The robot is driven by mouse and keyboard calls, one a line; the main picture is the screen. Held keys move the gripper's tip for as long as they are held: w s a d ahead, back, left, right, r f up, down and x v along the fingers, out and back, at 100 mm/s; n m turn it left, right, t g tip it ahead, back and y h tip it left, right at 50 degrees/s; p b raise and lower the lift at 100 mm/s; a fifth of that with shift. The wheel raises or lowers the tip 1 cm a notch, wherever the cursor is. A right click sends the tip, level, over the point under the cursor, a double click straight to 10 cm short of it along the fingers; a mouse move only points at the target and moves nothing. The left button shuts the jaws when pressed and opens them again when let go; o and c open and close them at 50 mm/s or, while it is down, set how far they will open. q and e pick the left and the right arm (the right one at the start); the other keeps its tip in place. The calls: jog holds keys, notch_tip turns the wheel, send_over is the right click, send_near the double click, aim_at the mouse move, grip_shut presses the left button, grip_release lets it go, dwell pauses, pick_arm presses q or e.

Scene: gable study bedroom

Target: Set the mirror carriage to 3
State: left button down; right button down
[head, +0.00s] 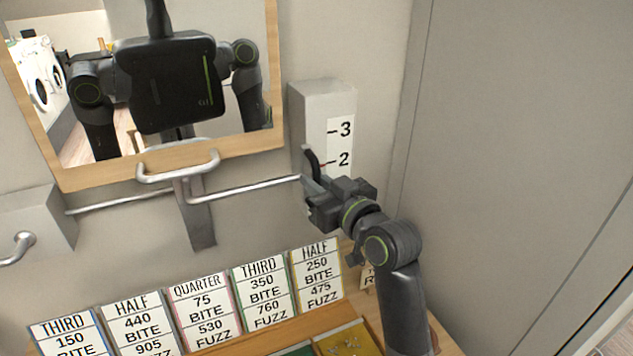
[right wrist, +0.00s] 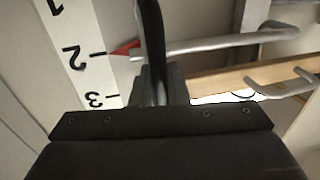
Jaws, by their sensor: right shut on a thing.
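The mirror (head: 60,175) has a wooden frame and hangs on the grey wall. A metal bar (head: 245,188) runs below it to a grey scale box (head: 310,100) with a white scale strip (head: 340,145) marked 2 and 3. My right gripper (head: 312,168) is shut on the bar's end (right wrist: 190,45) beside the strip. The fingers hide part of the bar. My left gripper is not in view.
A U-shaped metal handle (head: 180,172) is at the mirror's lower edge. A second box (head: 35,222) with a hook is at the left. A row of label cards (head: 200,312) stands below on a wooden ledge. A flat grey panel (head: 510,120) fills the right side.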

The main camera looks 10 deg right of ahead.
aim_at(317, 159)
notch_tip(317, 159, up, 7)
jog(key=p, duration=0.6)
jog(key=shift+r, duration=0.15)
jog(key=c, duration=1.5)
grip_release()
jog(key=shift+f, duration=0.2)
